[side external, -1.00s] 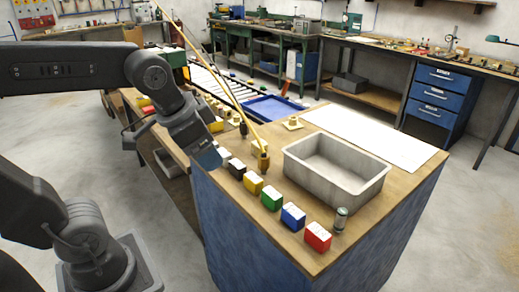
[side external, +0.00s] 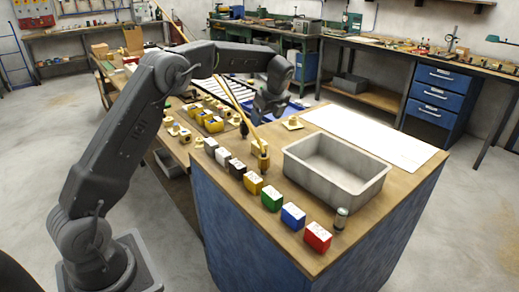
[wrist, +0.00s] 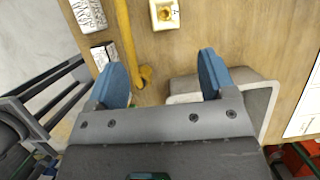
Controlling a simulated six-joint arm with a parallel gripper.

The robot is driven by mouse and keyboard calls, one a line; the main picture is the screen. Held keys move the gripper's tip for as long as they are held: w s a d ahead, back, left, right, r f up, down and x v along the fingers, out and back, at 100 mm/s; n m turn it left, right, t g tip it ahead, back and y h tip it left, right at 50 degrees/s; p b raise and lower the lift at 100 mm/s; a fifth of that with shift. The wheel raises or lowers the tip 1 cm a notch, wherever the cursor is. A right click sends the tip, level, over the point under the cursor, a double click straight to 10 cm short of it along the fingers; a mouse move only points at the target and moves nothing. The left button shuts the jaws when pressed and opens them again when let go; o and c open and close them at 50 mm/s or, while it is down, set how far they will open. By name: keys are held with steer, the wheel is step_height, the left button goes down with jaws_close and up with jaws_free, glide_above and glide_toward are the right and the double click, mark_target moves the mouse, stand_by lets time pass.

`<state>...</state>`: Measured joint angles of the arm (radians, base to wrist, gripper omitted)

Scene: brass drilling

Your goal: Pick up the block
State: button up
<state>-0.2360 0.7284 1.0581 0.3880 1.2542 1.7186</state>
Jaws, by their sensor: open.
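A row of small white-topped blocks runs along the left edge of the wooden bench in the side view. It includes a black block (side external: 237,168), a yellow block (side external: 253,183), a green block (side external: 271,199), a blue block (side external: 293,217) and a red block (side external: 318,238), with paler ones behind. My gripper (side external: 268,108) is above the bench's far part, behind the row. In the wrist view my gripper (wrist: 162,75) has its blue fingers spread and holds nothing. Two white-topped blocks (wrist: 88,14) (wrist: 103,54) lie left of the fingers there. Which block is meant cannot be told.
A grey open bin (side external: 337,168) stands right of the row. A yellow pole-like part (wrist: 126,40) rises near the fingers. A brass piece (wrist: 164,14) lies ahead. A small cylinder (side external: 341,219) stands by the red block. A white sheet (side external: 370,136) covers the back right.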

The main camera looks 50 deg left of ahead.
mark_target(260, 145)
steer(key=x, duration=0.9)
steer(key=shift+w+a+f, duration=0.15)
steer(key=x, duration=0.4)
steer(key=shift+w+d+f, duration=0.15)
steer(key=shift+d, duration=0.15)
steer(key=shift+a+f, duration=0.25)
steer(key=shift+f, duration=0.35)
steer(key=c, duration=1.4)
steer(key=shift+w+r, duration=0.1)
